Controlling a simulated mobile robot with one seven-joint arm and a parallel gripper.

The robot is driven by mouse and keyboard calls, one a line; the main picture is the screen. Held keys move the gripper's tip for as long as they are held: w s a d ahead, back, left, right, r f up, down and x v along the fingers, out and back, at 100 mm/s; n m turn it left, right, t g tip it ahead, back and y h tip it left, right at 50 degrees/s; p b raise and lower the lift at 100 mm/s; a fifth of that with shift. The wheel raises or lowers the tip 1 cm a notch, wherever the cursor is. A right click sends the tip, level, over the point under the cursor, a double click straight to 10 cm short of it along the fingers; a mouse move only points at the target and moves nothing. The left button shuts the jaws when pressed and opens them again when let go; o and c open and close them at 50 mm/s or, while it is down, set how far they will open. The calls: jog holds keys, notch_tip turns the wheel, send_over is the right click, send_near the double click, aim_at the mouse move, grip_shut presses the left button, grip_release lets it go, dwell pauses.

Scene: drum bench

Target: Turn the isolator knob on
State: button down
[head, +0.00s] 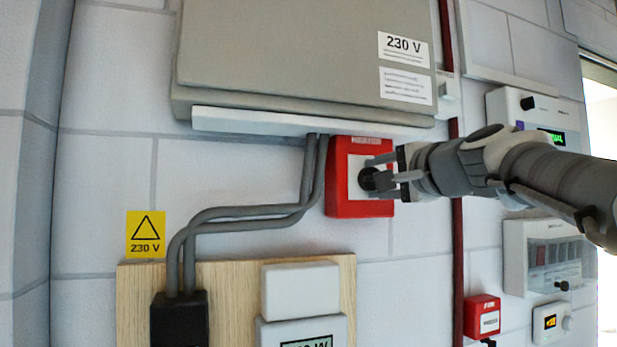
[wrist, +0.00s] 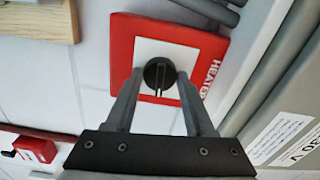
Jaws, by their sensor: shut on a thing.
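The isolator knob (head: 368,179) is a round black knob on a red box (head: 345,205) with a white front plate, mounted on the wall below a grey cabinet. In the wrist view the knob (wrist: 159,75) has a raised bar with a pale line along it, running up and down the picture. The box (wrist: 207,48) reads "HEATER" there. My gripper (head: 378,175) comes in from the right, with a finger on either side of the knob. In the wrist view my gripper (wrist: 159,82) is shut on the knob.
A grey cabinet (head: 290,50) marked 230 V hangs just above. Grey conduits (head: 312,170) run down the box's left side. A wooden board (head: 245,262) with devices is below left. A smaller red box (head: 481,318) is at lower right.

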jog(key=shift+m, duration=0.3)
jog(key=shift+c, duration=1.3)
grip_release()
jog(key=b+v, duration=0.3)
jog(key=v, duration=1.4)
jog(key=shift+s+b, duration=0.2)
jog(key=shift+b, duration=0.1)
jog(key=s+a+f+n+g+h, duration=0.1)
jog(key=a+f+n+g, duration=0.25)
jog(key=f, duration=0.95)
jog(key=s+a+f+n+g+h, duration=0.15)
jog(key=f+n+g, duration=0.25)
jog(key=f, duration=1)
jog(key=s+f+n+g+h, duration=0.1)
jog(key=s+f+n+g, duration=0.1)
jog(key=f, duration=0.7)
jog(key=s+f+n+g+h, duration=0.2)
jog(key=s+f+n, duration=0.2)
jog(key=f, duration=0.5)
jog(key=shift+s+f, duration=0.35)
jog(key=shift+s, duration=0.5)
